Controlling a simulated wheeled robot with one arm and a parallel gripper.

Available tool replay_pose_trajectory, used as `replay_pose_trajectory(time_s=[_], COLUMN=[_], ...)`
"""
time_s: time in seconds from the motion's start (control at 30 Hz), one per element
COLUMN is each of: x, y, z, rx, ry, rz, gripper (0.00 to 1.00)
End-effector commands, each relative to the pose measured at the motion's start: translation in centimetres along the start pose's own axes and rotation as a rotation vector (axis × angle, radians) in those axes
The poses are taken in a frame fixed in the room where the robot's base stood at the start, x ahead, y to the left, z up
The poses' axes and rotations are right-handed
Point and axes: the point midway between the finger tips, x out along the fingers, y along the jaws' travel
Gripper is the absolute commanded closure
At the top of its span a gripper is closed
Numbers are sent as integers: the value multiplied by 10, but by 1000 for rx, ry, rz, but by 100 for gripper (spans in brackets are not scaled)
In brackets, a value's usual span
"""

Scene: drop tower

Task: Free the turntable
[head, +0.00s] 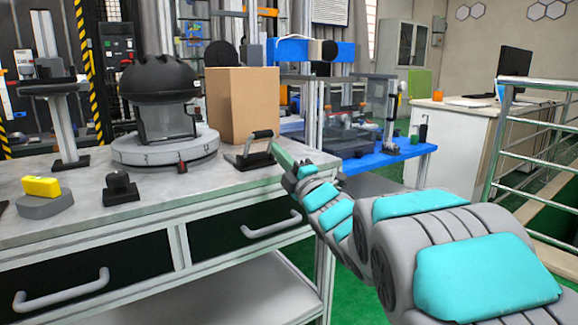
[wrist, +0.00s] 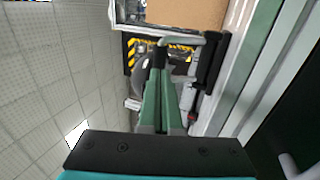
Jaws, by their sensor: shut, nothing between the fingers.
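The turntable (head: 165,152) is a round grey disc on the bench, with a small red and dark part on its front rim. A black dome-shaped device (head: 160,90) stands on it. To its right, a grey bracket with a black bar handle (head: 262,134) stands tilted up on a dark base plate. In the wrist view the black handle (wrist: 209,76) is right of the fingers. My gripper (head: 276,145) is shut and empty, its green fingers close to the handle's right end. It also shows in the wrist view (wrist: 158,60). I cannot tell whether it touches the handle.
A cardboard box (head: 242,105) stands behind the handle. A yellow block on a grey base (head: 42,192) and a black knob block (head: 121,187) sit at the bench front. Drawer handles (head: 272,225) jut out below. A blue table (head: 385,155) is behind my arm.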

Motion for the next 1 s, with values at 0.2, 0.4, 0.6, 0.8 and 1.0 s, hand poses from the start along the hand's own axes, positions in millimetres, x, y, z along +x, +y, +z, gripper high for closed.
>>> replay_pose_trajectory(time_s=[0.2, 0.4, 0.6, 0.8, 1.0], x=[28, 38, 39, 39, 43], y=[0, 0, 0, 0, 5], z=[-1, -1, 0, 0, -1], rx=[1, 1, 0, 0, -2], ry=[2, 1, 1, 1, 0], rz=[1, 1, 0, -1, -37], gripper=[100, 100, 100, 100, 100])
